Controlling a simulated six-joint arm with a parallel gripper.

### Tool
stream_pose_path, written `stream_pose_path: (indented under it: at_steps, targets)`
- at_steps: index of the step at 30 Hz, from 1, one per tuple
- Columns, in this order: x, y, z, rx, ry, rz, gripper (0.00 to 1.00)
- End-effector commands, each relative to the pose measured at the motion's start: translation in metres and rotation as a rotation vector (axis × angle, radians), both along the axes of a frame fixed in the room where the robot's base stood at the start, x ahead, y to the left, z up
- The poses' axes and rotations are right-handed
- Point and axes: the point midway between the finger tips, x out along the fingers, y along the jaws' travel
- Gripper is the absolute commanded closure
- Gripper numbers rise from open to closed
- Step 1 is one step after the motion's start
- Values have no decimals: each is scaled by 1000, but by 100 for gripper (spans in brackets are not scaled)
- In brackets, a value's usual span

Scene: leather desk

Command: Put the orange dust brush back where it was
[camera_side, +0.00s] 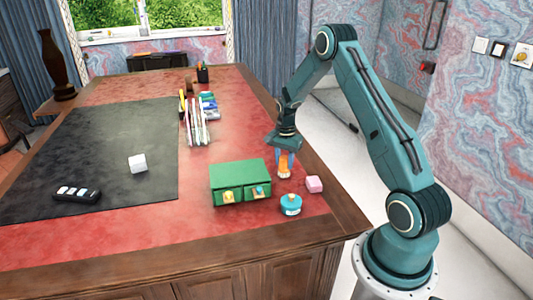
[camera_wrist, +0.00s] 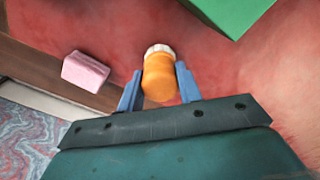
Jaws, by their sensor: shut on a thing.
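A green two-drawer box (camera_side: 240,175), a teal round container (camera_side: 291,204) and a pink block (camera_side: 314,184) stand close by. A file rack (camera_side: 196,125) is farther back.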

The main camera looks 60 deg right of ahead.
Motion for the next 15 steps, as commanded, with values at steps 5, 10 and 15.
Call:
stream_pose_path:
  at_steps: [5,10,15]
  targets:
    - [0,0,-4,0,0,0,83]
    - [0,0,-4,0,0,0,83]
    - [0,0,-7,0,0,0,63]
